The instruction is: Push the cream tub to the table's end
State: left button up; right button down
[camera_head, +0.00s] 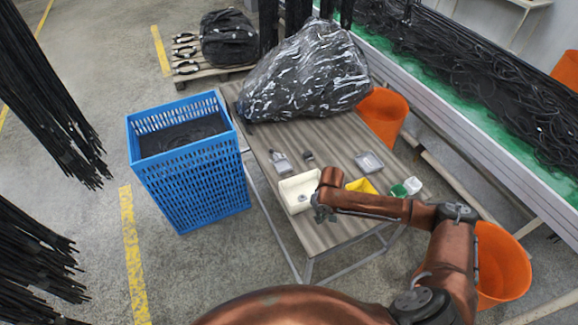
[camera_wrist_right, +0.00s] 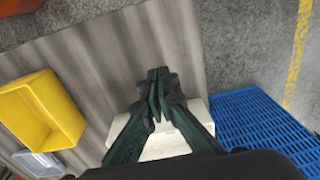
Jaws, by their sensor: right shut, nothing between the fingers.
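The cream tub (camera_head: 293,197) stands on the ribbed grey table (camera_head: 335,231), near its left edge and close to the near end. It looks like an open rectangular tub. My right gripper (camera_head: 322,214) is at the tub's right side near its front corner, fingers pointing down. In the right wrist view the shut, empty fingers (camera_wrist_right: 157,82) lie in front of the cream tub (camera_wrist_right: 168,143) and hide part of it. I cannot tell whether they touch it. My left gripper is not in view.
A yellow tub (camera_head: 362,186), a clear tray (camera_head: 369,162) and a green-and-white item (camera_head: 405,188) are right of the tub. A blue crate (camera_head: 193,177) stands beside the table's left edge. A bagged bundle (camera_head: 306,75) covers the far end. The near end is bare.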

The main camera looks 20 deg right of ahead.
aim_at(290, 189)
jog(key=i, duration=1.1)
